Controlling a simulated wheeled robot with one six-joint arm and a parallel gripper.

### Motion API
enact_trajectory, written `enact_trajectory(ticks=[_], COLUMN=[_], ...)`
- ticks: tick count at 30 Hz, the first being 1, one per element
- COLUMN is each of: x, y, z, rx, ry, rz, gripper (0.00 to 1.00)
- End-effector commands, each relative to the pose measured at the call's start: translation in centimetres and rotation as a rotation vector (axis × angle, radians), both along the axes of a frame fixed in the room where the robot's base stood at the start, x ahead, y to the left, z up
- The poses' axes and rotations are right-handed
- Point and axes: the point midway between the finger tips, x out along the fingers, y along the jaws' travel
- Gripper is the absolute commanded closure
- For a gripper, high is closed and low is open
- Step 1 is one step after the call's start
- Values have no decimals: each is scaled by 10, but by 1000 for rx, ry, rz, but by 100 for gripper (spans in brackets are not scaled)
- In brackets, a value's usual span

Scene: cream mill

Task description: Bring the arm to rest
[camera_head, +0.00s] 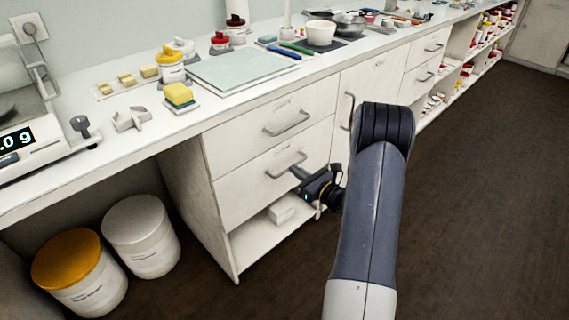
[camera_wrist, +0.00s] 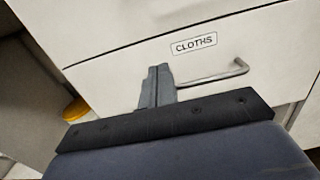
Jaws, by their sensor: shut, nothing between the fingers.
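My arm (camera_head: 372,215) reaches up and forward from the bottom of the head view, bent at a dark joint. My gripper (camera_head: 296,172) hangs beyond it, in front of the lower drawer (camera_head: 245,190) of the white cabinet, close to that drawer's handle (camera_head: 286,165). In the wrist view the gripper's fingers (camera_wrist: 157,86) are together and empty. They point at a drawer front labelled CLOTHS (camera_wrist: 110,65), with its bar handle (camera_wrist: 215,75) to their right. I cannot tell whether the fingers touch the drawer front.
The counter (camera_head: 150,135) above holds a scale (camera_head: 30,140), a green board (camera_head: 233,70), a yellow sponge (camera_head: 179,94) and jars. Two tubs (camera_head: 140,235) stand on the floor at left. An open shelf (camera_head: 250,245) lies under the drawers. Dark floor (camera_head: 480,200) at right is clear.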

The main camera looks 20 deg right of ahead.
Motion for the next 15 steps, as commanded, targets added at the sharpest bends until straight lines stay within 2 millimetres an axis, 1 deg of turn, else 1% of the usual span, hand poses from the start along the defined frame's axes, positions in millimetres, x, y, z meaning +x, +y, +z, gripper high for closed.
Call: enact_trajectory(ticks=[1,3,6,10,15], x=[-10,-21,-32,-39,-40], y=[-6,-9,-13,-15,-15], z=[1,1,0,0,0], rx=[1,1,1,0,-1], ry=[1,1,1,0,0], rz=[-6,-4,-2,-1,0], gripper=[100,100,100,100,100])
